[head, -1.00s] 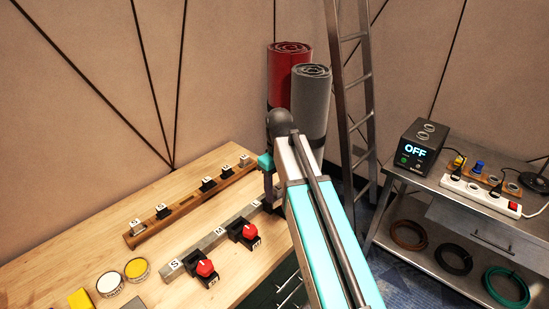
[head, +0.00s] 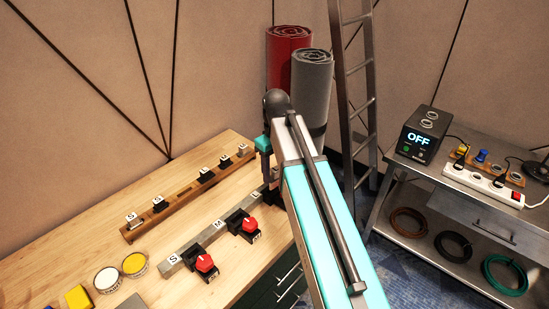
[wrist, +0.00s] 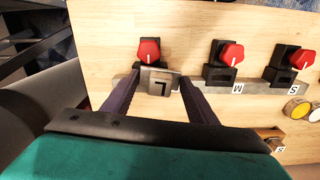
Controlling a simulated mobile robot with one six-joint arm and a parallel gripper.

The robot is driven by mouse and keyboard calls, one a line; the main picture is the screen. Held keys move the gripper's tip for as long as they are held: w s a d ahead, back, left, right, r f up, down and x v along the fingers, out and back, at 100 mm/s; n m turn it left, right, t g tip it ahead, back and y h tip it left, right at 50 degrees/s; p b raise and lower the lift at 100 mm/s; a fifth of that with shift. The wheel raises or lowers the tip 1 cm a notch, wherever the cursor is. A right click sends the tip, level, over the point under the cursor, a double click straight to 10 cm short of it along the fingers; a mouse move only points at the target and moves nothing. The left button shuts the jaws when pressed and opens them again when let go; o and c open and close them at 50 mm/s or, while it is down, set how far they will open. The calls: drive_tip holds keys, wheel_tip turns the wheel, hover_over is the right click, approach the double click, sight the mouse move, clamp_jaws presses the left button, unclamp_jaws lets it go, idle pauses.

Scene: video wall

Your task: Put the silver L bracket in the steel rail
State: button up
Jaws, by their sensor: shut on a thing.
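My gripper (wrist: 158,78) is shut on the silver L bracket (wrist: 162,86), a grey metal piece marked "L" between the two purple fingers in the wrist view. It is over the far end of the steel rail (wrist: 262,88), in front of a black clamp with a red knob (wrist: 148,50). I cannot tell whether the bracket touches the rail. In the head view the steel rail (head: 195,241) runs across the bench, with "S" and "M" labels showing. My arm hides most of the rail's far end, and the bracket is not clear there.
A wooden rack (head: 183,191) with several silver and black pieces lies behind the rail. Two more red-knobbed clamps (head: 205,264) stand along the rail. Paint tins (head: 134,264) and a yellow block (head: 79,297) are at the near left. Rolled mats (head: 311,90) stand beyond the bench.

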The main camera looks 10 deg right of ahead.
drive_tip(key=shift+n, duration=0.7)
drive_tip(key=w+p, duration=0.1)
drive_tip(key=p, duration=0.1)
drive_tip(key=w+r+p, duration=0.1)
drive_tip(key=w+p, duration=0.1)
drive_tip(key=p, duration=0.1)
drive_tip(key=w+p, duration=0.1)
drive_tip(key=p, duration=0.1)
drive_tip(key=shift+w+r+p, duration=0.15)
drive_tip(key=shift+r+p, duration=0.1)
drive_tip(key=shift+p, duration=0.1)
drive_tip(key=shift+f, duration=0.15)
drive_tip(key=shift+f+b, duration=1.6)
drive_tip(key=shift+f, duration=0.65)
drive_tip(key=shift+f, duration=0.4)
drive_tip(key=shift+f+b, duration=0.75)
drive_tip(key=shift+f, duration=1.55)
idle(1.1)
